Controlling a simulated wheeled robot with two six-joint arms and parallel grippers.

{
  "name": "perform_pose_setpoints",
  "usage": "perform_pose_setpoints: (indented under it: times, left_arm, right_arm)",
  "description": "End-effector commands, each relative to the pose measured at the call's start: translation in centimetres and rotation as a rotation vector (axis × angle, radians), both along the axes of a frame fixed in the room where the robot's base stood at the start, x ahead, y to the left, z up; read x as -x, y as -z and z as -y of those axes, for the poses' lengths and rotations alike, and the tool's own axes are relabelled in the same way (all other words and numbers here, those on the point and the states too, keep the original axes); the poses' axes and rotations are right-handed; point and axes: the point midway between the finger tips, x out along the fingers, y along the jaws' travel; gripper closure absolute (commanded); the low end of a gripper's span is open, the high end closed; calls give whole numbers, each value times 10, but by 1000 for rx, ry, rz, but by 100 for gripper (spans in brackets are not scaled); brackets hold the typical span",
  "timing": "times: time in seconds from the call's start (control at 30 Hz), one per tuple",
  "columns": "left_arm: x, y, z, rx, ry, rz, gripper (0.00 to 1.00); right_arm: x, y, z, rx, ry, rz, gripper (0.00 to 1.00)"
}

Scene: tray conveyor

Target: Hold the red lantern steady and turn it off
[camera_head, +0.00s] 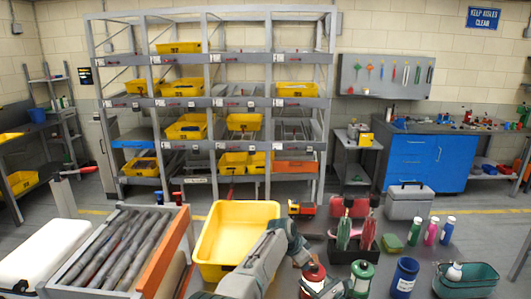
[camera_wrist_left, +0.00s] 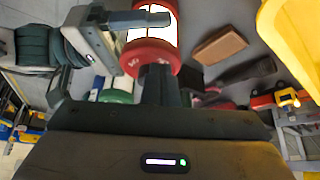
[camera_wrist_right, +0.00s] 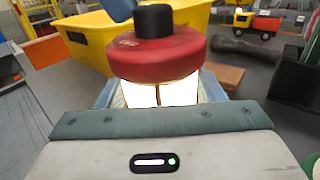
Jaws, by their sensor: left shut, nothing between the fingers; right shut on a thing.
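The red lantern (camera_head: 313,272) stands upright at the front centre in the head view, partly hidden by my arms. In the right wrist view its red cap (camera_wrist_right: 155,57) has a black knob (camera_wrist_right: 153,20) on top, and its glass (camera_wrist_right: 160,92) glows white, so it is lit. My right gripper (camera_wrist_right: 160,100) is shut around the glass body below the cap. My left gripper (camera_wrist_left: 157,78) is shut and empty, its fingertips at the cap's top, where they hide the knob in the left wrist view. I cannot tell whether they touch it.
A brown block (camera_wrist_left: 220,45) lies nearby, and a toy truck (camera_head: 302,208) stands behind. Several bottles stand farther right.

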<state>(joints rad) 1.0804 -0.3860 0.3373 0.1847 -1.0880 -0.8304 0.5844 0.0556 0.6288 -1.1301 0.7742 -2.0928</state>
Motion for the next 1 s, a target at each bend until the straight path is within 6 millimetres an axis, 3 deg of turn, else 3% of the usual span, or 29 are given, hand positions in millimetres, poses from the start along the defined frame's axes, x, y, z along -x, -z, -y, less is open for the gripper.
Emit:
perform_pose_setpoints:
  times: [0.6, 1.0]
  left_arm:
    - [1, -1, -5, 2, 0, 0, 100]
    - [1, -44, -5, 1, 0, 0, 100]
  right_arm:
    - [0, -1, -1, -1, -1, 1, 71]
    - [0, 0, 0, -1, 0, 1, 71]
